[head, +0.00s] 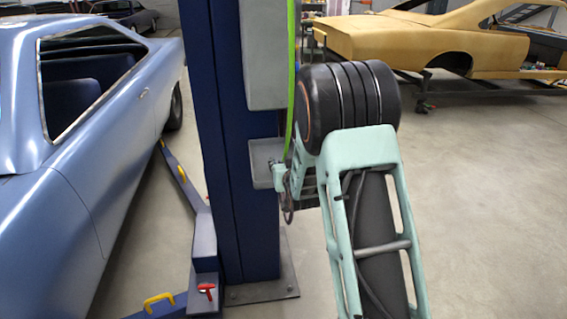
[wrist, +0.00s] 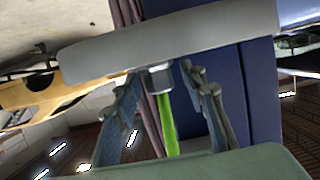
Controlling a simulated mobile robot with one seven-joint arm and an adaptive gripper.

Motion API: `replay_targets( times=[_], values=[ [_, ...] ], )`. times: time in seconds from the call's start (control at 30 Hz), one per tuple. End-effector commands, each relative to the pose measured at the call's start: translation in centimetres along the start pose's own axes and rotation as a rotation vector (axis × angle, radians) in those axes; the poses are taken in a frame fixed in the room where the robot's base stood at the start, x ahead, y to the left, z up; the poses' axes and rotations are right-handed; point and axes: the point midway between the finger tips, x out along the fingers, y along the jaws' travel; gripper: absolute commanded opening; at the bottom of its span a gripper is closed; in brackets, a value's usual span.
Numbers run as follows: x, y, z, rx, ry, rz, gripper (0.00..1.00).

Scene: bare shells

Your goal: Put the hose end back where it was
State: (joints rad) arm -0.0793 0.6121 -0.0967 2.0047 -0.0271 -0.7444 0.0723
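The green hose (head: 291,85) hangs down along the blue post in the head view, its lower end reaching the grey tray (head: 262,150). In the wrist view, which is upside down, the hose end is a grey metal fitting (wrist: 160,79) with the green hose (wrist: 169,128) attached. The fitting meets the tray's edge (wrist: 200,38); I cannot tell whether it rests on it. My gripper (head: 281,172) is beside the tray, partly hidden by my wrist. In the wrist view my gripper (wrist: 160,85) is open, its fingers either side of the fitting, with a gap visible on the right.
The blue post (head: 235,200) carries a grey box (head: 262,55) above the tray. A blue car (head: 110,170) stands close on the left, with lift arms (head: 185,185) at the post's foot. A yellow car shell (head: 420,40) is behind. The floor at right is clear.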

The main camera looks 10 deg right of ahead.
Motion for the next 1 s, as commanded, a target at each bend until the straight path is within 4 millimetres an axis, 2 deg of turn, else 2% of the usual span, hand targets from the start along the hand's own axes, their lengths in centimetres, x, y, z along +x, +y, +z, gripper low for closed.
replay_targets(
  times=[0.2,0.27,0.7,1.0],
  values=[
    [-0.2,0.0,-0.6,0.000,0.000,0.000,0.39],
    [-0.9,0.0,-0.4,0.000,0.001,0.000,0.39],
    [-8.9,0.0,-0.3,0.000,0.001,0.000,0.39],
    [-11.8,0.0,-0.3,0.001,0.001,0.000,0.39]
  ],
)
